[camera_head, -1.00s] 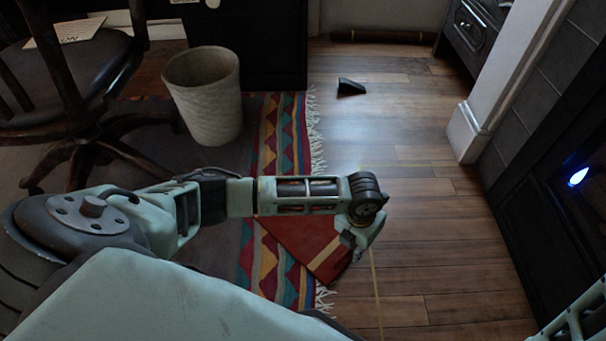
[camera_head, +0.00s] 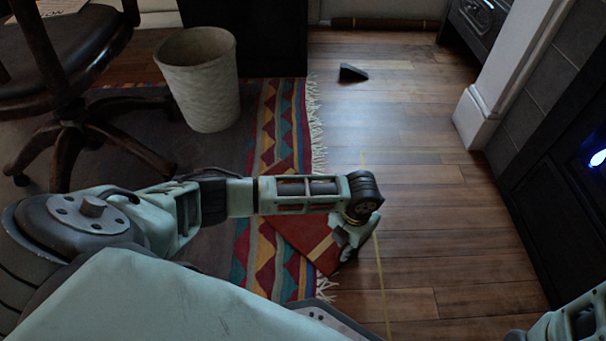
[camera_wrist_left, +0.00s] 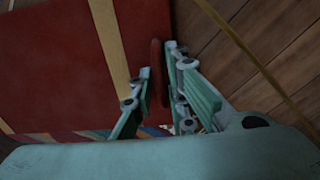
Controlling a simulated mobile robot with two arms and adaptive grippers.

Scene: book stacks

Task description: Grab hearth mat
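The hearth mat (camera_head: 305,241) is a flat dark red piece with a yellow stripe, lying over the edge of the patterned rug. It fills the upper left of the left wrist view (camera_wrist_left: 50,65). My left gripper (camera_head: 348,243) points down at the mat's right edge. In the left wrist view its two fingers (camera_wrist_left: 158,72) stand apart, with a narrow red edge between them. Firm contact on both sides does not show. My left forearm hides part of the mat. My right arm shows at the lower right corner; its gripper is out of view.
A pale wastebasket (camera_head: 201,82) stands on the rug (camera_head: 285,110) beside a dark swivel chair (camera_head: 72,115). A small black wedge (camera_head: 352,73) lies on the wooden floor. A dark fireplace-like unit (camera_head: 560,190) stands at the right. The floor between is clear.

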